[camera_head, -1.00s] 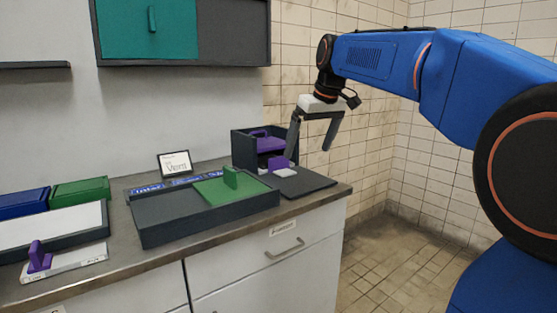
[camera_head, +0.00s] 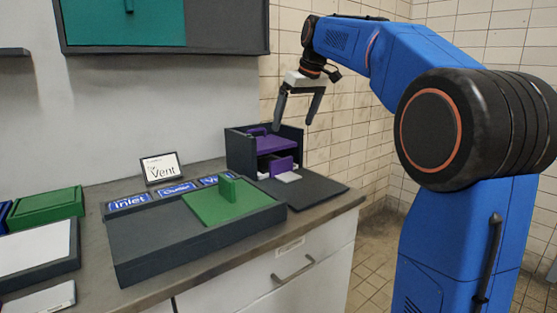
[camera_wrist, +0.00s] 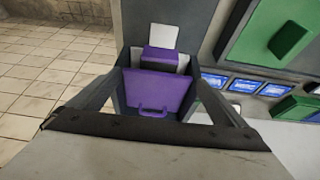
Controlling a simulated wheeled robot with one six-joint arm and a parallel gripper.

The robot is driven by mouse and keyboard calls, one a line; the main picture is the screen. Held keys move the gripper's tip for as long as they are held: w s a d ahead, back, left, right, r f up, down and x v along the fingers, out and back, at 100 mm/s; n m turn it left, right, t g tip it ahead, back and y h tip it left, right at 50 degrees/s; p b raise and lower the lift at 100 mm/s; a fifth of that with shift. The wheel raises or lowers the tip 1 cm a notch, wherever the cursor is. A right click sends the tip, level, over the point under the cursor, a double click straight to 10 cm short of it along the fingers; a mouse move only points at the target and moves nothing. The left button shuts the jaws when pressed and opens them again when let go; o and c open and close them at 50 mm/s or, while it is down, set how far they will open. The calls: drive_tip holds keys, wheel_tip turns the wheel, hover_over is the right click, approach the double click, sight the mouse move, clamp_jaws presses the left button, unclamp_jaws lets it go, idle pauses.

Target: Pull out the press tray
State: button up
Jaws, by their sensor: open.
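The press is a dark open-fronted box (camera_head: 238,152) at the back right of the counter. A purple plate (camera_head: 278,144) with a loop handle sits in its upper part; the plate also shows in the wrist view (camera_wrist: 158,90). Below and in front, an upright purple tab (camera_head: 282,166) stands beside a white piece (camera_head: 289,177), which looks like the tray's front. The tray's body inside is hidden. My gripper (camera_head: 294,125) is open and empty, above the box. In the wrist view, its fingers (camera_wrist: 155,75) flank the box, with the purple plate between them in the picture.
A dark flat slab (camera_head: 312,192) lies before the box. A wall cabinet (camera_head: 225,25) hangs above. Floor at right is open.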

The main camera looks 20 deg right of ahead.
sight(282, 159)
drive_tip(key=x, duration=1.7)
drive_tip(key=shift+c, duration=0.4)
